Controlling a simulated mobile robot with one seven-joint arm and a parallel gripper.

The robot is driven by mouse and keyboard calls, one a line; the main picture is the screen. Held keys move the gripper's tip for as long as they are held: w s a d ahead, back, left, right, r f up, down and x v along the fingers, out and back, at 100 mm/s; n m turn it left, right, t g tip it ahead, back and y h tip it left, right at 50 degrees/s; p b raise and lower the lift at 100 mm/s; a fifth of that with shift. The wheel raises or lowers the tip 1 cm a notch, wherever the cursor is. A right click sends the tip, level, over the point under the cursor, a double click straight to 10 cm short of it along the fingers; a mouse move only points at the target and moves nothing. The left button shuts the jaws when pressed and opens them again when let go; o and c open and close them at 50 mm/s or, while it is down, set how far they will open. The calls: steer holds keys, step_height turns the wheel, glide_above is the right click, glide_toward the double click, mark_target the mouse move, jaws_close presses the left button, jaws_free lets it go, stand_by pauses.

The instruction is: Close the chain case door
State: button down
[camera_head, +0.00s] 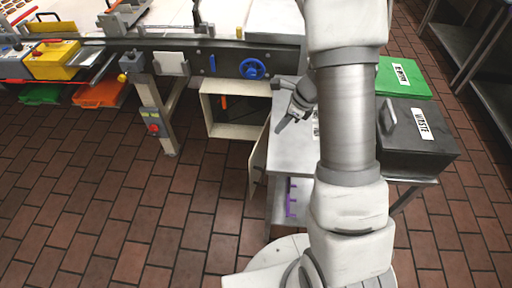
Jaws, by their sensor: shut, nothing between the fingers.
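The chain case (204,110) is a cream box under the machine, with its open front toward me. An orange item and a dark inside show in it. Its door (258,160) is a cream panel at the box's right side, swung open toward me and seen nearly edge-on. My gripper (279,129) is shut and empty. In the picture it is just right of the door's upper part, over the grey metal table. I cannot tell whether it touches the door.
The grey metal table (296,150) stands close right of the door, with a purple item (291,198) below its top. A blue handwheel (252,69) is above the case. Brick floor (190,215) in front is clear.

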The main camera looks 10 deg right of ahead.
steer(key=b, duration=0.3)
glide_above(251, 163)
steer(key=s+d, duration=0.1)
steer(key=d, duration=0.1)
step_height(251, 163, down, 18)
steer(key=shift+f, duration=0.4)
